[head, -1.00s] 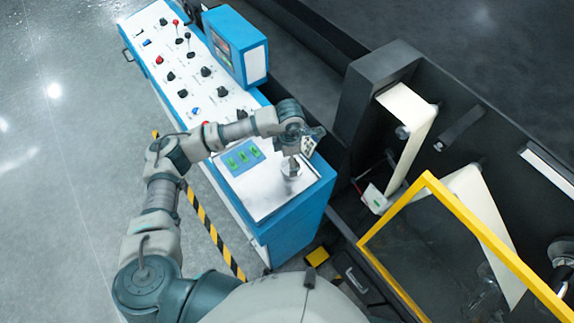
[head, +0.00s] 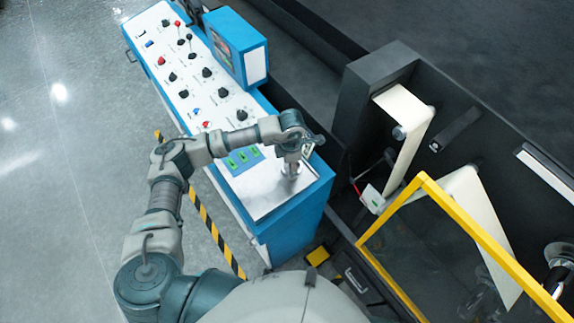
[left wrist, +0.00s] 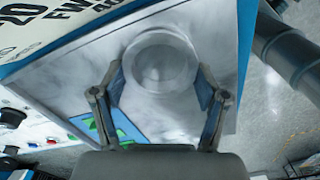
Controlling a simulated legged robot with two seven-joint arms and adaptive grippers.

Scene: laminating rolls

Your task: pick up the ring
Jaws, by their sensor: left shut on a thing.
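The ring (left wrist: 160,58) is a round, pale, shiny metallic piece on the bright metal top plate (left wrist: 75,80) of the blue console's near end. In the left wrist view the two fingers of my left gripper (left wrist: 161,88) stand on either side of it, shut on its sides. In the head view my left gripper (head: 291,158) points down at the plate, with the ring (head: 291,170) small and partly covered below it. I cannot tell whether the ring is clear of the plate. My right gripper is not in view.
The console (head: 205,95) carries several knobs and a blue screen box (head: 236,45) behind my left arm. To the right stands a dark machine (head: 370,85) with white web and a yellow-framed guard (head: 470,225). Open floor lies left.

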